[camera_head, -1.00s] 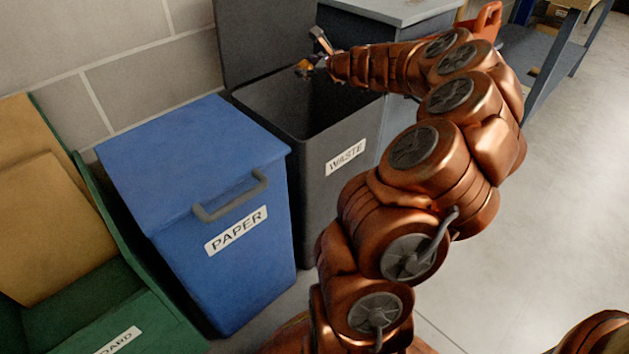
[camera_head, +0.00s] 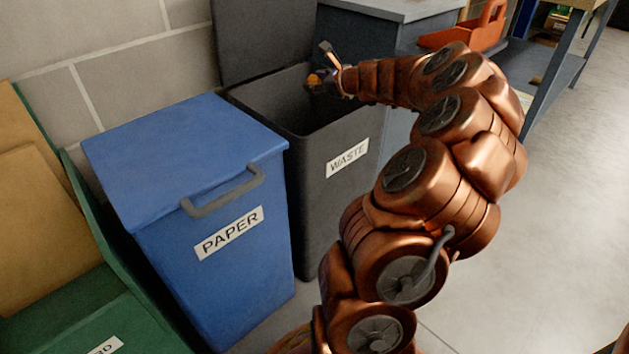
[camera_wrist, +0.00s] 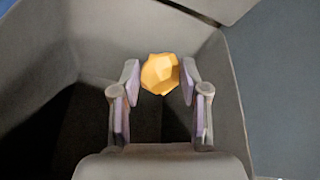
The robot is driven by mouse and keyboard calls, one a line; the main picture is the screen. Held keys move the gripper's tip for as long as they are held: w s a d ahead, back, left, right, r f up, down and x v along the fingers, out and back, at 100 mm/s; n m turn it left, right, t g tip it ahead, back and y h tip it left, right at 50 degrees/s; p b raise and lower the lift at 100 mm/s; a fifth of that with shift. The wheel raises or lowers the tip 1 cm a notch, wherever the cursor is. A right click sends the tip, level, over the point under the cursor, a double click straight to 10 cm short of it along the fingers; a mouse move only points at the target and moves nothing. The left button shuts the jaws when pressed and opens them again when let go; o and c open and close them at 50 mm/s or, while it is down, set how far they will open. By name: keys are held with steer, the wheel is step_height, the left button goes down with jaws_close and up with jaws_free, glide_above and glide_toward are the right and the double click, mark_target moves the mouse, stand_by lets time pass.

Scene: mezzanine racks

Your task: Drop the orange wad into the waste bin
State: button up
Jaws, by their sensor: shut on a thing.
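The orange wad (camera_wrist: 160,73) is a small faceted lump held between the two fingertips of my gripper (camera_wrist: 159,82) in the wrist view. In the head view my gripper (camera_head: 325,82) is over the opening of the dark grey waste bin (camera_head: 345,200), near its back part, with the wad (camera_head: 314,82) showing at its tip. The bin's lid is raised against the wall and its label reads WASTE. In the wrist view the bin's inner walls (camera_wrist: 35,60) surround the gripper, and the dark inside shows below. The bin's floor is hard to make out.
A closed blue PAPER bin (camera_head: 215,200) stands left of the waste bin. A green container (camera_head: 90,310) with cardboard is at the far left. A grey cabinet (camera_head: 400,12) with an orange tote (camera_head: 470,30) beyond it stands behind. Open floor (camera_head: 570,200) lies on the right.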

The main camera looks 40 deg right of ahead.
steer(key=shift+f+b, duration=0.6)
steer(key=shift+f, duration=0.25)
steer(key=shift+r, duration=0.1)
steer(key=o, duration=1.1)
steer(key=v, duration=1.2)
